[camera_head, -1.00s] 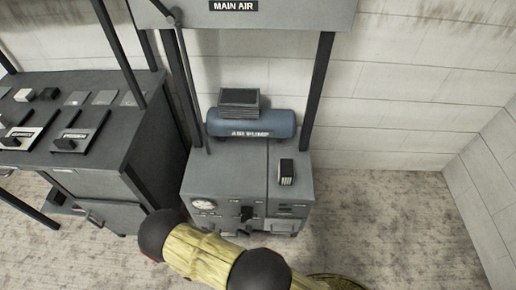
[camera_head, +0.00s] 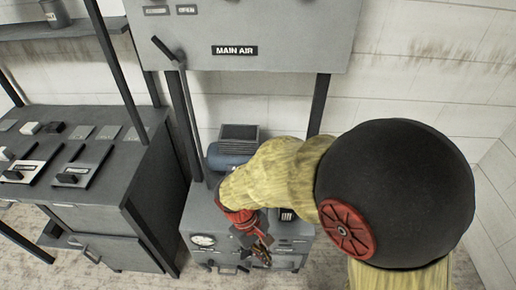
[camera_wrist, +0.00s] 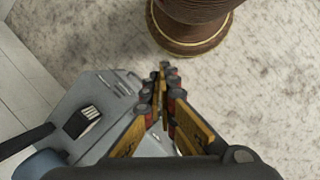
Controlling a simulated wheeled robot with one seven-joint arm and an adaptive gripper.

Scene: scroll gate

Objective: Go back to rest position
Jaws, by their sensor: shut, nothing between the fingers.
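My gripper (camera_head: 260,246) is in front of the grey air pump cabinet (camera_head: 203,222) in the head view, with my yellow-sleeved arm reaching across from the right. The wrist view shows my gripper (camera_wrist: 165,88) with its fingertips together and nothing between them. The cabinet (camera_wrist: 92,98) is below and left of the fingers there.
A grey control console (camera_head: 150,190) with switches stands at the left. A grey MAIN AIR panel (camera_head: 290,35) on dark posts is above the pump. A small black switch (camera_wrist: 82,122) sits on the cabinet top. Floor is open at the right.

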